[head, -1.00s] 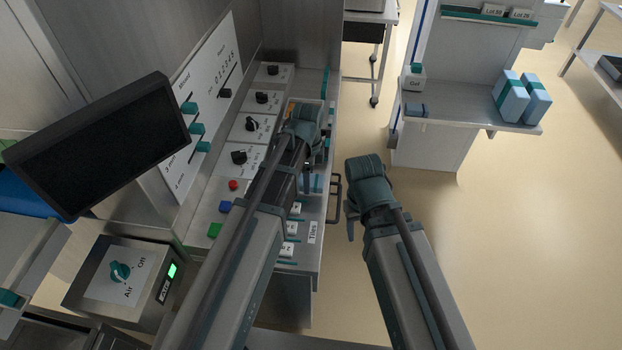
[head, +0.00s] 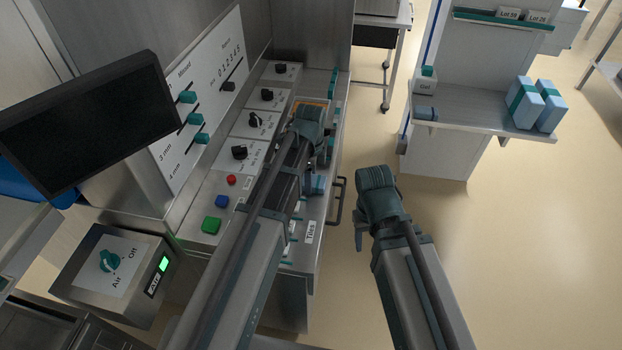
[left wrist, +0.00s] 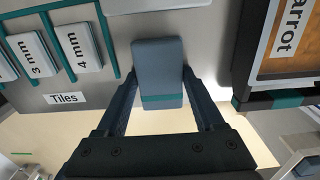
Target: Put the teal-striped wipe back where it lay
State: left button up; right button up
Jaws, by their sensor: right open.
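The teal-striped wipe (left wrist: 160,65) is a grey-blue block with a teal band near its lower end in the left wrist view. It sits between the two fingers of my left gripper (left wrist: 160,82), which flank it closely on both sides. In the head view a light blue piece (head: 318,184) at the gripper, apparently this wipe, shows partly behind my arm. My left gripper (head: 318,160) is over the right part of the machine's counter. Whether the wipe touches the counter is unclear. My right gripper (head: 360,232) is open and empty, over the floor right of the counter.
Tile slots marked 3 mm and 4 mm (left wrist: 83,47) and a Tiles label (left wrist: 64,98) lie left of the wipe. A framed carrot picture (left wrist: 290,40) is at right.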

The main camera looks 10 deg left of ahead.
pick_arm(q)
jog(key=o, duration=0.3)
jog(key=shift+o, duration=0.2)
jog(key=shift+r, duration=0.15)
notch_tip(320, 180, up, 12)
jog(key=p, duration=1.2)
jog(key=s+d+n, duration=0.3)
jog(key=s+n, duration=0.4)
jog(key=s, duration=0.2)
jog(key=s+d+n+y, duration=0.1)
jog(key=s+d+n, duration=0.2)
jog(key=s+n, duration=0.4)
jog(key=shift+s+d, duration=0.15)
jog(key=shift+s, duration=0.75)
jog(key=shift+r, duration=0.1)
